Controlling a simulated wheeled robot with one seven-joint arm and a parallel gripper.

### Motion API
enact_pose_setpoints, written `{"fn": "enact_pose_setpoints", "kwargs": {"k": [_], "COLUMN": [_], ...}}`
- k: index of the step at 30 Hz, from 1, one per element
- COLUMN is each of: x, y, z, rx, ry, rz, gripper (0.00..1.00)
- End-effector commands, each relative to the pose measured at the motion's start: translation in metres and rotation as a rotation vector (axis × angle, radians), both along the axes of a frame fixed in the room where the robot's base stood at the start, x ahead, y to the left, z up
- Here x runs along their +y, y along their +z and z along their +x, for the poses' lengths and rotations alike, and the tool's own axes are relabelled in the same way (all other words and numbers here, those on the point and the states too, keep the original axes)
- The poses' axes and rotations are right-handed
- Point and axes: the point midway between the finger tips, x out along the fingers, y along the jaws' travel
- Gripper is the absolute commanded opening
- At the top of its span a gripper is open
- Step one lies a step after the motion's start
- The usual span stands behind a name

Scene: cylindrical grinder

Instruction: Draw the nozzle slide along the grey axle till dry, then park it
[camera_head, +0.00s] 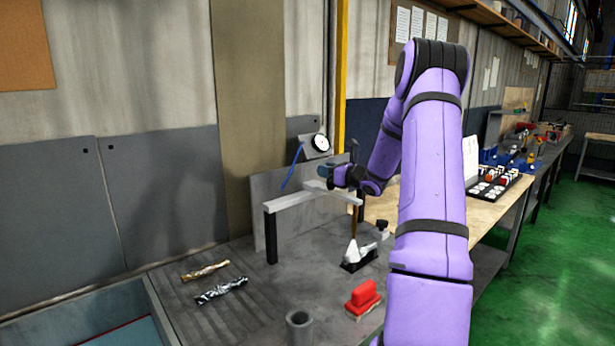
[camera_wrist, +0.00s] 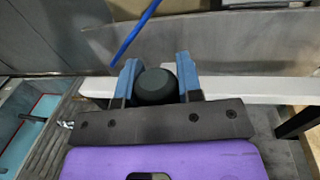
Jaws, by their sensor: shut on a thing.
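My gripper (camera_head: 326,178) is over a pale rail (camera_head: 298,199) that stands on dark posts above the bench. In the wrist view its two blue fingers (camera_wrist: 157,80) are shut on a dark round knob (camera_wrist: 154,88), which I take to be the nozzle slide's handle. The pale rail (camera_wrist: 245,88) passes behind the fingers. A silver, crinkled bar (camera_head: 221,291) lies on the ribbed bench at the left, with a brown-gold one (camera_head: 205,271) beside it. I cannot tell whether the silver bar is the grey axle. The nozzle itself is hidden.
A red-handled block (camera_head: 363,298), a grey cup (camera_head: 299,327) and a white pointed piece on a black base (camera_head: 358,257) stand on the bench.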

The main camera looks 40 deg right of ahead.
Motion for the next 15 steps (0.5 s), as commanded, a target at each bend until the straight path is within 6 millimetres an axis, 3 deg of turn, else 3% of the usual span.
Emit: {"fn": "enact_pose_setpoints", "kwargs": {"k": [1,6,15], "x": [-0.021,-0.079,-0.152], "y": [-0.001,-0.001,-0.001], "z": [-0.002,-0.005,-0.009], "rx": [0.000,-0.001,0.000], "ry": [-0.006,-0.006,-0.003], "rz": [-0.002,-0.003,-0.001], "gripper": [0.00,0.00,0.00]}}
